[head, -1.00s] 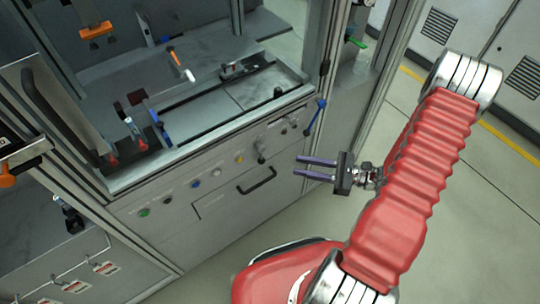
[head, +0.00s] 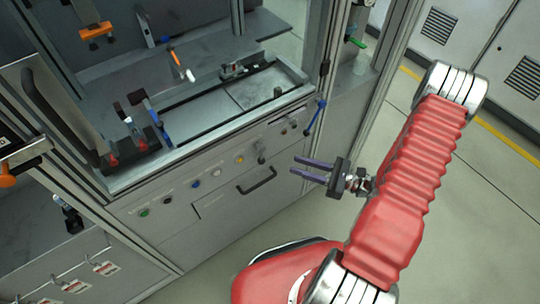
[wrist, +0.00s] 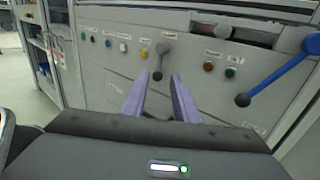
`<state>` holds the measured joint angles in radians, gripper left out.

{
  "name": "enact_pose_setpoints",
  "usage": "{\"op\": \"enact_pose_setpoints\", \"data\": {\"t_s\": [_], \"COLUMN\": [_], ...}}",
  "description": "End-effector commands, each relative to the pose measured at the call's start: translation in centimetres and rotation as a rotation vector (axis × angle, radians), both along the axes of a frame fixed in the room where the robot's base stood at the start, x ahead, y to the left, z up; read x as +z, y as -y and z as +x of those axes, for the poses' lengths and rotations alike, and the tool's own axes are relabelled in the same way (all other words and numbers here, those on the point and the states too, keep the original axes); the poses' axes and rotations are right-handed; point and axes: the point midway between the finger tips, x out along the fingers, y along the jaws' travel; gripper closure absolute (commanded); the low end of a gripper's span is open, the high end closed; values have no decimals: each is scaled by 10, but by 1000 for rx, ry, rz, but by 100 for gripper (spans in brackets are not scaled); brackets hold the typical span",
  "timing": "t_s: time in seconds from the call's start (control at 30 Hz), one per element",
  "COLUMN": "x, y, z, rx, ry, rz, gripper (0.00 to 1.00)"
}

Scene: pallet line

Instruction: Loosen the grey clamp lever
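The grey clamp lever (head: 262,157) is a small lever with a round knob on the sloping front panel of the machine, right of the row of buttons. In the wrist view the grey lever (wrist: 159,62) hangs down from its pivot, its lower end just beyond and between my fingertips in the picture. My gripper (head: 294,166) is open and empty, in front of the panel and to the right of the lever in the head view. Its two purple fingers (wrist: 160,80) point at the panel in the wrist view. I see no contact with the lever.
A blue lever (wrist: 277,76) sits right of the grey one and also shows in the head view (head: 315,117). A black drawer handle (head: 257,181) protrudes below. Buttons line the panel, including a yellow one (head: 239,160). Open floor lies right of the machine.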

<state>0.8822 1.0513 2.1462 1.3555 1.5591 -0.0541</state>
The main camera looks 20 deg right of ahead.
Motion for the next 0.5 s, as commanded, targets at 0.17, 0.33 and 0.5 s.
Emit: {"op": "enact_pose_setpoints", "data": {"t_s": [0.17, 0.33, 0.5], "x": [0, 0, 0], "y": [-18, -33, -49], "z": [13, 25, 37], "rx": [3, 3, 3], "ry": [0, 1, 1], "rz": [0, -1, -1], "gripper": [73, 73, 73]}}
